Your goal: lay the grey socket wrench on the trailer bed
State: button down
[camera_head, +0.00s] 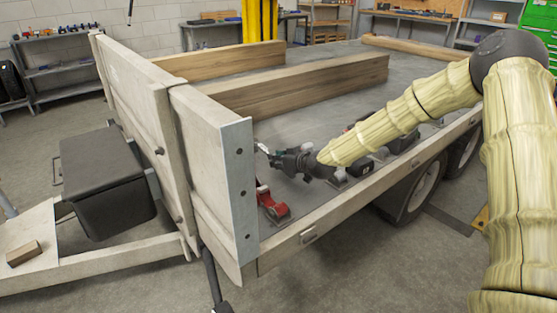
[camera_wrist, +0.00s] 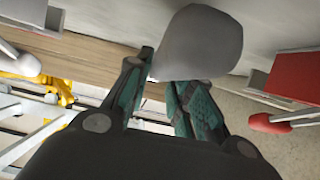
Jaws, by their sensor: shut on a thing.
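My gripper (camera_head: 272,157) is over the near left part of the trailer bed (camera_head: 425,88), just right of the front board. In the wrist view my gripper (camera_wrist: 163,82) has its green fingers closed on the grey socket wrench (camera_wrist: 200,42). A smooth, rounded grey part of the wrench fills the space at and beyond the fingertips; the rest of it is hidden or out of view. In the head view the wrench is too small to make out clearly at the fingertips. I cannot tell how far it is above the bed.
A red tool (camera_head: 272,204) lies on the bed below my gripper. Two wooden beams (camera_head: 310,85) lie across the bed behind it. Dark items (camera_head: 402,142) sit along the near edge, under my arm. The upright front board (camera_head: 215,165) stands close left. The bed's middle is bare.

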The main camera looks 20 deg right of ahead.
jog(key=shift+f+b, duration=0.7)
jog(key=shift+f, duration=0.65)
dwell(0.5)
jog(key=shift+c, duration=2.2)
grip_release()
jog(key=o, duration=0.4)
jog(key=shift+o, duration=0.2)
jog(key=shift+s, duration=0.1)
jog(key=v, duration=0.9)
jog(key=shift+s+d+r, duration=0.1)
jog(key=shift+s+d, duration=0.05)
jog(key=shift+s, duration=0.05)
jog(key=shift+v, duration=1.2)
